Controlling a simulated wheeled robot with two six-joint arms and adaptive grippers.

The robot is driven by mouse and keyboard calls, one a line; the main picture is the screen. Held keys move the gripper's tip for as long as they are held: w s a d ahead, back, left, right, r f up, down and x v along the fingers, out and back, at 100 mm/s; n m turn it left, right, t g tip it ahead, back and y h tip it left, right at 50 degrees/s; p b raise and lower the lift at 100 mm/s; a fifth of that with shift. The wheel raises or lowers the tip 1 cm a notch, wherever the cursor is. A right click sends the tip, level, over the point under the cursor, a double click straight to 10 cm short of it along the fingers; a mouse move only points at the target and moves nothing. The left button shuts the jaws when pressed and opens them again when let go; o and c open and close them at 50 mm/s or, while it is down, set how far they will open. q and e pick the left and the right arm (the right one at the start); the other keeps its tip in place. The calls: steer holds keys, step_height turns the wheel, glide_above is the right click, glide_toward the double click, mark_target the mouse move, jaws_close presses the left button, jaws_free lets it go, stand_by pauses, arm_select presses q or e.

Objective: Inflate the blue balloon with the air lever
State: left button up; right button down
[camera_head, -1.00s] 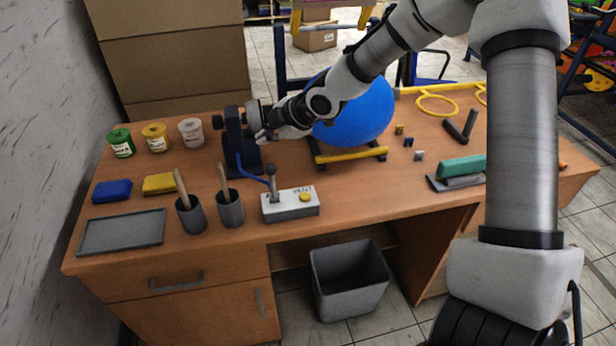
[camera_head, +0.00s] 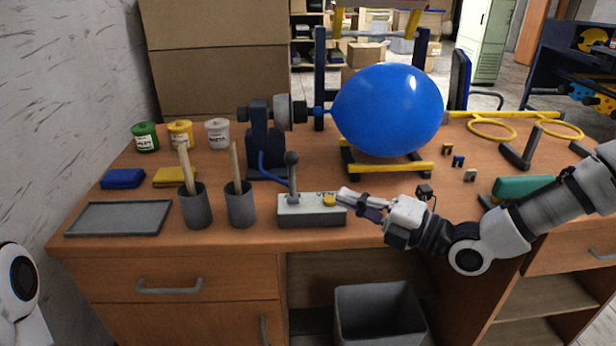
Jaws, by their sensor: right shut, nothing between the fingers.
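The blue balloon (camera_head: 388,110) is large and rounded. Its neck is at the nozzle of the dark inflation stand (camera_head: 264,140), and it sits above a yellow-railed cradle (camera_head: 392,170). The air lever (camera_head: 292,176) stands upright, with a round dark knob, on a grey control box (camera_head: 312,212) that has a yellow button (camera_head: 329,200). A blue hose joins the box to the stand. My right gripper (camera_head: 345,195) is shut and empty, with its fingertips at the right end of the box, close to the button. I cannot tell whether they touch it. My left gripper is not in view.
Two cups (camera_head: 196,208) with wooden sticks stand left of the box. Paint jars (camera_head: 180,135), sponges (camera_head: 123,178) and a flat tray (camera_head: 120,218) are farther left. Small blocks, a green-topped tool (camera_head: 520,188) and yellow rings (camera_head: 492,127) lie right. A bin (camera_head: 380,312) stands below.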

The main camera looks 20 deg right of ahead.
mark_target(292, 177)
steer(key=w+d+p+x, duration=0.1)
steer(key=d+x, duration=0.1)
steer(key=x, duration=0.9)
steer(key=shift+w, duration=0.4)
steer(key=shift+r, duration=0.1)
